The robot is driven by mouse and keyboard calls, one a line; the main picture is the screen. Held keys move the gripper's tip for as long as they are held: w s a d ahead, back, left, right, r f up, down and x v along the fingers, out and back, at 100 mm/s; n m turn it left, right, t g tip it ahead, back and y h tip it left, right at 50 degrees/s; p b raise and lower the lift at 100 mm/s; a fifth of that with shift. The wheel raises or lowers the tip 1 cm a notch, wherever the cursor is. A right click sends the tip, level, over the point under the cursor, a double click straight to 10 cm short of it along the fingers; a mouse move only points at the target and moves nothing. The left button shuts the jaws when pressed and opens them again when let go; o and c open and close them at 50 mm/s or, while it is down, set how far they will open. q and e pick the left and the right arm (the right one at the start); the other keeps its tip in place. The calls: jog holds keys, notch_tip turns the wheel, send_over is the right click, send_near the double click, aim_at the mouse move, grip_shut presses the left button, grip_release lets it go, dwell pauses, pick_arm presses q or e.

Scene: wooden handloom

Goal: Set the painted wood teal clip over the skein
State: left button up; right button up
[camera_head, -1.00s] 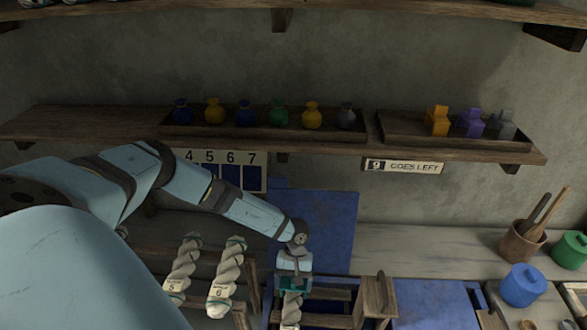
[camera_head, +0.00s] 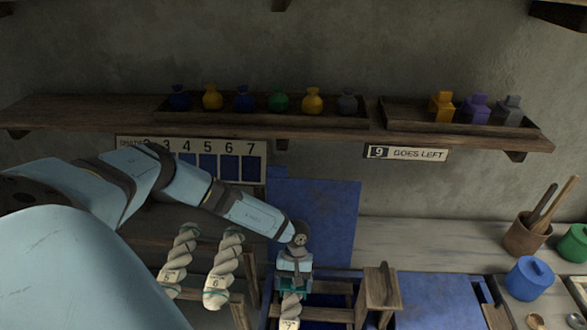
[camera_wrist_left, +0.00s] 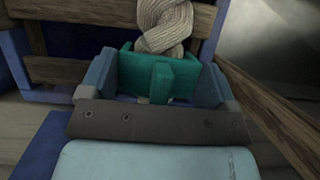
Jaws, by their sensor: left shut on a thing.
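The teal clip (camera_wrist_left: 157,75) is between the fingers of my left gripper (camera_wrist_left: 157,88), which is shut on it. In the head view, the left gripper (camera_head: 294,280) is low at the centre, with a little of the teal clip (camera_head: 281,287) showing. A pale twisted skein (camera_head: 291,305) hangs directly below the clip, with a tag near its lower end. In the left wrist view the skein (camera_wrist_left: 165,25) rises just beyond the clip, touching or very near it. I cannot tell whether the clip is around it. My right gripper is not in view.
Two other tagged skeins (camera_head: 224,268) hang on a wooden rack to the left. A wooden block (camera_head: 380,291) stands right of the gripper. A blue lidded pot (camera_head: 527,279) and a tool cup (camera_head: 525,238) are at the right. A shelf (camera_head: 80,115) with small bottles runs behind.

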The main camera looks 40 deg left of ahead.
pick_arm(q)
jog(key=o, duration=0.8)
jog(key=b+v, duration=0.2)
jog(key=v, duration=1.2)
jog(key=shift+b, duration=0.35)
jog(key=shift+s, duration=0.1)
